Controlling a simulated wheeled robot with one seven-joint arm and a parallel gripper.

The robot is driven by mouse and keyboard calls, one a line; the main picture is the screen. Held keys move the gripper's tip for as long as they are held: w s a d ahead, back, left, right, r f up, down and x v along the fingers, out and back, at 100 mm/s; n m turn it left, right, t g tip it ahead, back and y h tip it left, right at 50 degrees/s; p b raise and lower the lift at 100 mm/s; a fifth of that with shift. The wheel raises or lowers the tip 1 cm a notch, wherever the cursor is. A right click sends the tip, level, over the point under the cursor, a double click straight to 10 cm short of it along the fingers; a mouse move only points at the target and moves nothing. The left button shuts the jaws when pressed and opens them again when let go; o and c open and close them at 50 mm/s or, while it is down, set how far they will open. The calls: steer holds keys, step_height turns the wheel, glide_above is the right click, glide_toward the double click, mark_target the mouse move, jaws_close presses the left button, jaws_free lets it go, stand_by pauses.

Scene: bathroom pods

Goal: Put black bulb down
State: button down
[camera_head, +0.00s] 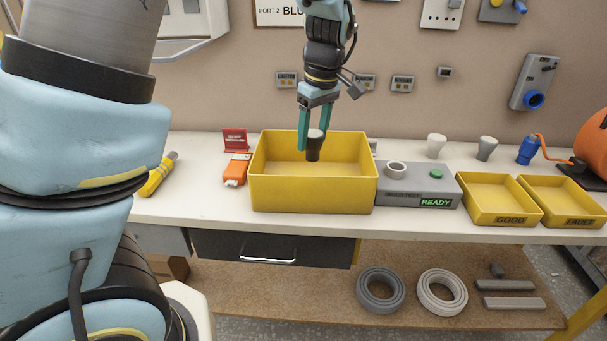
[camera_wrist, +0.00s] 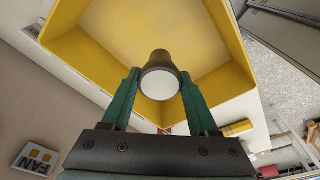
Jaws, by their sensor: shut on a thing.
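The black bulb (camera_head: 314,146) has a dark body and a pale round end. My gripper (camera_head: 314,138) is shut on it, with one teal finger on each side. The bulb hangs upright over the large yellow bin (camera_head: 312,194), inside the outline of its opening. In the wrist view the bulb (camera_wrist: 160,76) sits between the fingertips, its pale face toward the camera, with the yellow bin (camera_wrist: 100,45) behind it. The exact height of the bulb above the bin floor is hard to tell. The visible bin floor looks empty.
A grey tester (camera_head: 408,198) reading READY stands right of the bin. Two smaller yellow trays, GOOD (camera_head: 498,192) and FAULT (camera_head: 560,195), lie farther right. Pale and grey bulbs (camera_head: 436,146) and a blue one (camera_head: 527,149) stand behind. An orange device (camera_head: 236,169) is left of the bin.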

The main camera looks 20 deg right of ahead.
mark_target(317, 135)
steer(key=shift+f+p, duration=0.45)
steer(key=shift+f, duration=3.1)
steer(key=shift+f, duration=0.15)
steer(key=shift+c, duration=0.8)
jaws_free()
steer(key=r, duration=0.4)
steer(key=s+r+b, duration=0.1)
steer(key=r, duration=0.7)
steer(key=shift+s+d+r, duration=0.1)
steer(key=shift+s+d, duration=0.25)
steer(key=shift+d, duration=0.05)
